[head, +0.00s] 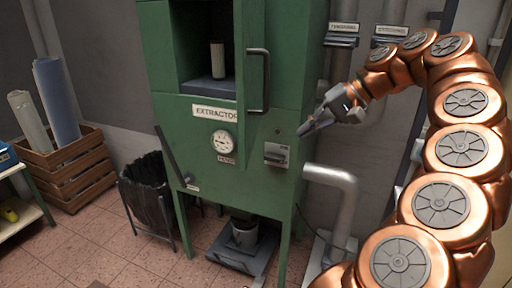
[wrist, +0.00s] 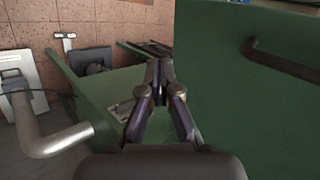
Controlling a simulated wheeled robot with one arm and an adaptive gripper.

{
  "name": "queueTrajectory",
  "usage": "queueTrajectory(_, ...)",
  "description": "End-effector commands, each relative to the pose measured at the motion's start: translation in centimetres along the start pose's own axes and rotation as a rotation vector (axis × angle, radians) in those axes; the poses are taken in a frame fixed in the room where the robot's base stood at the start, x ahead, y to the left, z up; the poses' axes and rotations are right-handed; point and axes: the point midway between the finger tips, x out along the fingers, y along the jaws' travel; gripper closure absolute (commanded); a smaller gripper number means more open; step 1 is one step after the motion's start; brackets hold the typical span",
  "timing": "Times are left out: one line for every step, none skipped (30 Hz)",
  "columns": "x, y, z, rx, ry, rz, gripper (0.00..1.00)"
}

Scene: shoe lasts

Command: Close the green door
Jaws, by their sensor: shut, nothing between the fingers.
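The green door (head: 283,62) stands open at the right side of the green extractor cabinet (head: 180,115), with a bar handle (head: 258,80) along its free edge. The cabinet's dark opening is exposed at the left, and a pale cylinder (head: 217,60) stands inside on a dark shelf. In the wrist view the door (wrist: 235,110) fills the right side, with its dark handle (wrist: 285,62) near the top. My gripper (head: 303,131) is shut and empty, to the right of and below the handle; its fingers also show in the wrist view (wrist: 158,68). Contact with the door cannot be told.
A gauge (head: 222,142) and a small switch box (head: 277,154) are on the cabinet front. A silver pipe (head: 338,190) stands at the lower right. A black bin (head: 147,195) and wooden crate (head: 75,165) are at the left. Tiled floor shows between them.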

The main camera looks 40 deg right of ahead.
Motion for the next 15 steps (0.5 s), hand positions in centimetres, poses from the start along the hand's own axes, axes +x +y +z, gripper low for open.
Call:
queueTrajectory(-0.3,0.4,-0.2,0.012,0.007,-0.006,1.00)
queueTrajectory(-0.4,0.5,-0.3,0.016,0.009,-0.008,1.00)
queueTrajectory(-0.4,0.7,-0.4,0.019,0.011,-0.009,1.00)
queueTrajectory(-0.3,0.8,-0.4,0.020,0.011,-0.010,1.00)
queueTrajectory(-0.2,0.8,-0.4,0.020,0.011,-0.010,1.00)
queueTrajectory(0.1,0.8,-0.4,0.019,0.010,-0.010,1.00)
queueTrajectory(0.3,0.9,-0.4,0.018,0.010,-0.009,1.00)
queueTrajectory(0.5,0.9,-0.4,0.018,0.010,-0.009,1.00)
queueTrajectory(0.8,0.9,-0.3,0.017,0.010,-0.009,1.00)
queueTrajectory(1.1,1.0,-0.3,0.017,0.010,-0.009,1.00)
queueTrajectory(1.3,1.0,-0.3,0.017,0.010,-0.009,1.00)
queueTrajectory(1.7,1.0,-0.3,0.016,0.009,-0.009,1.00)
queueTrajectory(1.9,1.0,-0.3,0.016,0.009,-0.009,1.00)
queueTrajectory(2.2,0.9,-0.3,0.015,0.009,-0.009,1.00)
queueTrajectory(2.5,0.9,-0.3,0.015,0.009,-0.009,1.00)
